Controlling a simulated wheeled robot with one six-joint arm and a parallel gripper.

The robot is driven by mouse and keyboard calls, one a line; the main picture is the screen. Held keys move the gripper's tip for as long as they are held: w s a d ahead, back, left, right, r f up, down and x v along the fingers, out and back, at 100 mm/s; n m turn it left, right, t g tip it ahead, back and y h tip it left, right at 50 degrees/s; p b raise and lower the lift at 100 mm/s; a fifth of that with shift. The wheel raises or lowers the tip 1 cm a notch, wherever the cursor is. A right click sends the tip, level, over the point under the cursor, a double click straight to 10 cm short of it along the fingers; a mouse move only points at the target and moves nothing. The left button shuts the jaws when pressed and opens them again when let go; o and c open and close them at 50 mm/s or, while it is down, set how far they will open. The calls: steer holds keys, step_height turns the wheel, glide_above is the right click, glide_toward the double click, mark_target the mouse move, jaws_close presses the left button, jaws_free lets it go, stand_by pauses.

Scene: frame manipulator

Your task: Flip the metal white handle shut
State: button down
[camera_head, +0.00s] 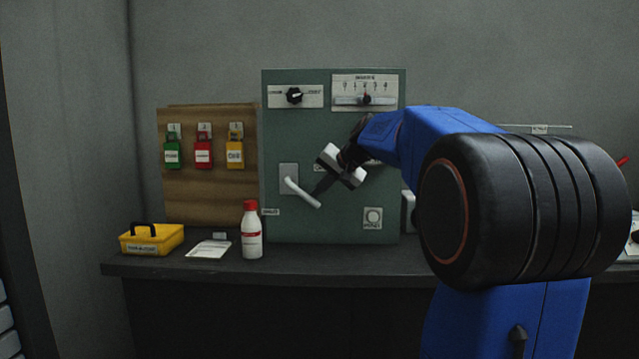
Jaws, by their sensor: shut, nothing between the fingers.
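The white metal handle (302,193) sits on a light grey plate (288,173) on the green panel (285,225). The handle slants down to the right from the plate. My gripper (320,187) comes in from the right, with its fingers pointing down-left beside the lower part of the handle. The fingers are dark and look shut, with nothing held. I cannot tell whether the fingertips touch the handle.
A white bottle with a red cap (251,232), a paper card (209,249) and a yellow box (151,240) stand on the dark bench (300,262). Colored padlocks (203,152) hang on a wooden board (207,195). A knob (294,96) and slider (366,98) are higher on the panel.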

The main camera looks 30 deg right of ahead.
mark_target(314, 201)
steer(key=f, duration=0.1)
steer(key=f+t+y, duration=0.1)
steer(key=f+m+y, duration=0.1)
steer(key=shift+w+a+f+t, duration=0.1)
steer(key=shift+w+a+t, duration=0.15)
steer(key=shift+a+t, duration=0.15)
steer(key=w+a+f+m+t+y, duration=0.1)
steer(key=w+a+f+t, duration=0.1)
steer(key=a+f, duration=0.1)
steer(key=shift+w+a+f+y, duration=0.3)
steer(key=shift+a+f, duration=0.1)
steer(key=shift+f, duration=0.15)
steer(key=shift+a+f, duration=0.1)
stand_by(0.5)
